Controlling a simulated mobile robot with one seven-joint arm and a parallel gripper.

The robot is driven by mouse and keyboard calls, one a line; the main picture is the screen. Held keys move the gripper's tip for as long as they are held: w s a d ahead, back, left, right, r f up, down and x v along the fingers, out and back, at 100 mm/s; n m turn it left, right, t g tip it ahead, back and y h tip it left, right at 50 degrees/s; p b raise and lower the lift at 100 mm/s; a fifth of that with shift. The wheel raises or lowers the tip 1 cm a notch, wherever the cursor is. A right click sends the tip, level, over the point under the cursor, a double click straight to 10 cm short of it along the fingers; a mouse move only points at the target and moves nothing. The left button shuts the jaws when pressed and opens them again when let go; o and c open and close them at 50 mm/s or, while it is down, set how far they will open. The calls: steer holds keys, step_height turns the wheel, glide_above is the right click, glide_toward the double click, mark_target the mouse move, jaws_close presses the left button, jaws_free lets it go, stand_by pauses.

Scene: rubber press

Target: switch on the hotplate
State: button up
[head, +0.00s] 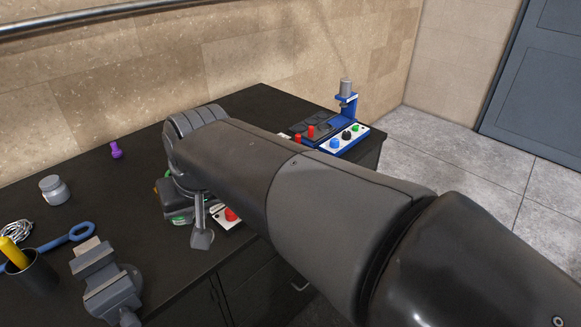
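My arm crosses the view from the lower right and hides much of the bench's middle. Beneath its wrist, part of my gripper (201,232) shows as a grey finger pointing down; its opening is hidden. Just right of that finger is a red button (231,214) on a pale panel (225,224), mostly covered by my arm. I cannot tell whether they touch, or whether this panel belongs to the hotplate. A blue-framed device (349,106) at the far right end has dark plates, red parts and a white panel (343,139) with blue, black and green controls.
A grey vise (107,285), dark cup with yellow handle (25,270), blue wrench (70,236), jar (54,188) and purple piece (116,150) occupy the left side of the dark bench (95,190). A dark, green-edged object (180,213) lies beside my gripper.

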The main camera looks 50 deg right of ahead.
steer(key=w+d+m, duration=0.1)
steer(key=d, duration=0.1)
steer(key=w+d+m, duration=0.1)
steer(key=w+d, duration=0.1)
steer(key=w+d+r+m, duration=0.1)
steer(key=w+d, duration=0.1)
steer(key=shift+d+g, duration=0.15)
steer(key=shift+g, duration=0.25)
jaws_close()
steer(key=w+d+f+m+g, duration=0.1)
steer(key=d+m, duration=0.3)
steer(key=d, duration=0.5)
steer(key=w+d+f+m+g+h, duration=0.1)
steer(key=w+d+m, duration=0.3)
steer(key=d, duration=0.6)
steer(key=w+d+f+m+g, duration=0.2)
steer(key=d+f+m, duration=0.1)
steer(key=d, duration=0.7)
steer(key=shift+w+m+h, duration=0.4)
steer(key=shift+d, duration=0.1)
steer(key=f, duration=0.4)
steer(key=d+f, duration=0.1)
steer(key=f, duration=0.4)
steer(key=d+f, duration=0.1)
steer(key=f, duration=0.4)
steer(key=shift+d, duration=0.1)
